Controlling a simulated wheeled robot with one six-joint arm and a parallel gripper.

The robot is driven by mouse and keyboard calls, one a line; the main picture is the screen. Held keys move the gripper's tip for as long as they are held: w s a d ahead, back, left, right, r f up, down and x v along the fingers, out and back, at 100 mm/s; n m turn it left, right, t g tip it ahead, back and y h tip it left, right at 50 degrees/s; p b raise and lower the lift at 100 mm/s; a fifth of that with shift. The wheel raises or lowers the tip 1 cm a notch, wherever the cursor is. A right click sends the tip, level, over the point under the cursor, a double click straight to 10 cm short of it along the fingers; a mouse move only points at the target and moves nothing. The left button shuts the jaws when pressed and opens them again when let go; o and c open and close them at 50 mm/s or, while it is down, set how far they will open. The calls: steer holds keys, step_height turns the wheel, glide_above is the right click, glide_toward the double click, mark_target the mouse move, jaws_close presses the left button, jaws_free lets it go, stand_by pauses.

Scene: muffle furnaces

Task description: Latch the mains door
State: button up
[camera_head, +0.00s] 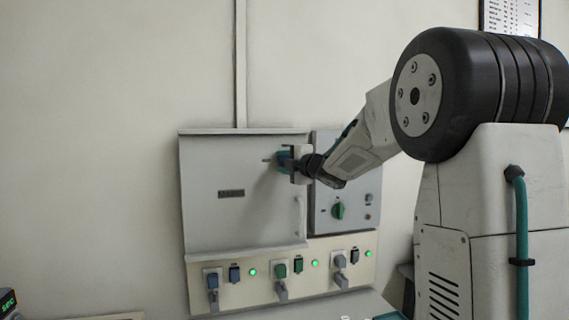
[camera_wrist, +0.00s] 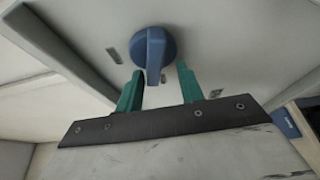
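The mains door (camera_head: 222,165) is a wide grey panel on the wall unit, with a dark label and a pale handle at its right. It looks shut, or nearly so. A blue latch knob (camera_wrist: 155,48) is near its upper right; its grip points down in the wrist view, toward a small dark tick. Another tick lies to its left. My gripper (camera_wrist: 160,72) is open, with one green finger each side of the grip's lower end and gaps showing. In the head view my gripper (camera_head: 287,161) covers most of the knob.
Right of the door is a grey panel with a green rotary switch (camera_head: 338,210). Below runs a beige strip (camera_head: 315,285) with several toggles, plugs and green lamps. Bare wall (camera_head: 90,130) lies to the left.

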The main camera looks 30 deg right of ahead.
steer(key=shift+a, duration=0.15)
steer(key=shift+s, duration=0.1)
steer(key=s, duration=0.7)
steer(key=shift+s+d, duration=0.25)
steer(key=shift+d, duration=0.2)
